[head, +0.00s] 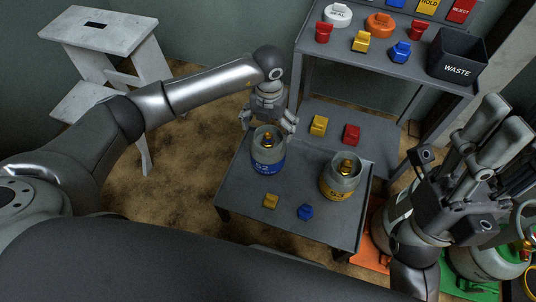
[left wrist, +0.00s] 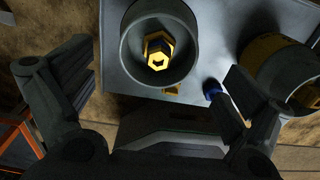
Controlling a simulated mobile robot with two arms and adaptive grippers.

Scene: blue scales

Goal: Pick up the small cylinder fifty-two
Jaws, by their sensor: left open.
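The small cylinder fifty-two (head: 268,165) is grey with a blue band marked 52 and a brass valve inside its collar. It stands upright on the grey low table (head: 235,190). My left gripper (head: 268,121) is open at its far side, with its fingers spread near the collar. In the left wrist view, the cylinder's round collar (left wrist: 128,45) lies ahead between the open fingers (left wrist: 158,78), with no clear contact. My right gripper (head: 505,115) is at the right, away from the cylinder; its jaw gap is unclear.
A yellow-banded cylinder (head: 338,184) stands right of it on the same table. Small yellow (head: 271,201) and blue (head: 305,211) blocks lie in front. Behind are a shelf with weights and a black WASTE bin (head: 456,58). A white step stool (head: 98,32) stands at left.

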